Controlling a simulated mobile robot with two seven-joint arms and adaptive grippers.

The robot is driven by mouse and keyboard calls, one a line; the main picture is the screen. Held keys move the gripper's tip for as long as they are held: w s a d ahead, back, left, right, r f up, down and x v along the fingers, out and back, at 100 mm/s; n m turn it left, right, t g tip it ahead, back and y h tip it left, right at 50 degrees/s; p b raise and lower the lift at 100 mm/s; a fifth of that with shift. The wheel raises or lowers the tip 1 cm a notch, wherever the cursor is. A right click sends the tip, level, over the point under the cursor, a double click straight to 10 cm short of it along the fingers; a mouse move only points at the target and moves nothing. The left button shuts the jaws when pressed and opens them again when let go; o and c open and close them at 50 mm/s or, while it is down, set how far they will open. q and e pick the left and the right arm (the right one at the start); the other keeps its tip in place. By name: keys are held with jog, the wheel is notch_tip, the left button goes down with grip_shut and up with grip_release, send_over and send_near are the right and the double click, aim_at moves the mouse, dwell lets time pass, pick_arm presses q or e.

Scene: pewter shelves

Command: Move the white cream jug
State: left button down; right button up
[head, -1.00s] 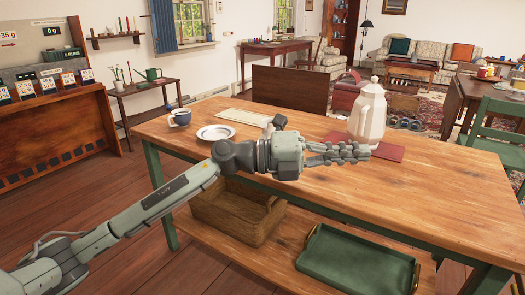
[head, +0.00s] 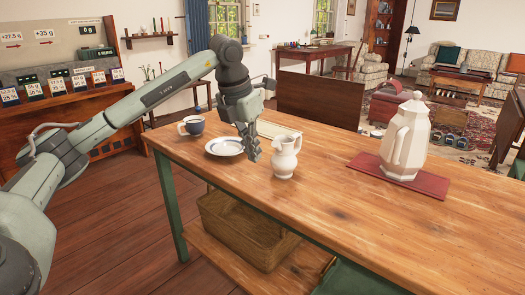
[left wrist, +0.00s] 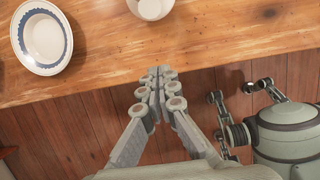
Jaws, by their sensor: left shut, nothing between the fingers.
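The white cream jug (head: 285,157) stands upright on the wooden table, a little right of the saucer. In the left wrist view its lower part (left wrist: 151,8) shows at the top edge, cut off by the frame. My left gripper (head: 253,155) points down just left of the jug, apart from it, over the near side of the table. In the left wrist view the left gripper's fingers (left wrist: 160,72) are shut together with nothing between them. My right gripper cannot be made out clearly as a gripper in the head view.
A tall white pot (head: 405,140) stands on a red mat (head: 436,185) to the right. The tabletop (head: 350,215) in front is clear. A wicker basket (head: 240,230) is below.

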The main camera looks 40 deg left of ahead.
aim_at(283, 162)
pick_arm(q)
jog(key=x, duration=0.7)
jog(key=shift+f, duration=0.35)
jog(key=w, duration=0.3)
jog(key=shift+w+d, duration=0.25)
jog(key=shift+w+f, duration=0.1)
jog(key=shift+w, duration=0.3)
pick_arm(e)
jog(key=shift+w+f, duration=0.15)
jog(key=shift+f, duration=0.2)
jog(key=shift+r, duration=0.1)
